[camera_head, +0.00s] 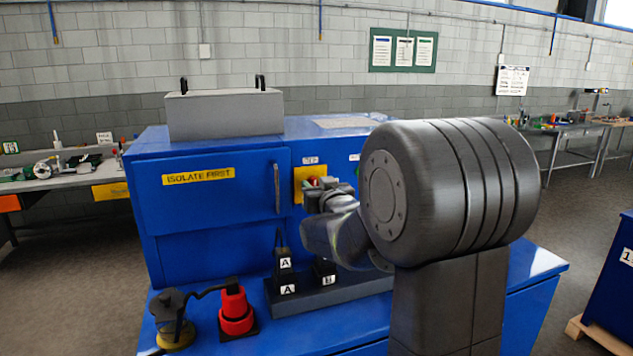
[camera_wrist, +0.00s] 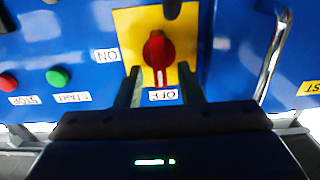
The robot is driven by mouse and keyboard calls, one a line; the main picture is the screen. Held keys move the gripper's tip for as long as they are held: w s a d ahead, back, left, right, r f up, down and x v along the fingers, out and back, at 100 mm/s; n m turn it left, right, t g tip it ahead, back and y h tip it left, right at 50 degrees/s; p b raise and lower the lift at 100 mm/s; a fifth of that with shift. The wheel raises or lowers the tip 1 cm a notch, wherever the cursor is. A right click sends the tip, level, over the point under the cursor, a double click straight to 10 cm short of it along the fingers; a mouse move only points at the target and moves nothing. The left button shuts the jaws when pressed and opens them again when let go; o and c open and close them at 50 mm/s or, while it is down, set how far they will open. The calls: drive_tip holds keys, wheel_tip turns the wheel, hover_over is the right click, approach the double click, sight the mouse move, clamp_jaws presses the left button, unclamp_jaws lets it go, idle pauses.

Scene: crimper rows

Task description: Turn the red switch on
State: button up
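The red switch (camera_wrist: 158,48) is a rotary knob on a yellow plate (camera_wrist: 126,25) on the blue machine front. In the wrist view, which is upside down, its white mark points toward the OFF label (camera_wrist: 163,95). The ON label (camera_wrist: 107,56) is at the left of the plate. My gripper (camera_wrist: 160,72) is open, with one finger on each side of the knob's lower end and gaps visible. How deep the fingers reach is unclear. In the head view, my gripper (camera_head: 326,190) is at the yellow plate (camera_head: 299,184) and hides most of the switch.
A green START button (camera_wrist: 58,76) and a red STOP button (camera_wrist: 8,82) are left of the plate in the wrist view. A metal door handle (camera_wrist: 273,58) is to its right. A black block rack (camera_head: 335,293) and a red device (camera_head: 236,312) are on the bench below.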

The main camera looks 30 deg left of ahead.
drive_tip(key=shift+w+a, duration=0.2)
drive_tip(key=shift+a, duration=0.05)
drive_tip(key=shift+c, duration=0.4)
clamp_jaws()
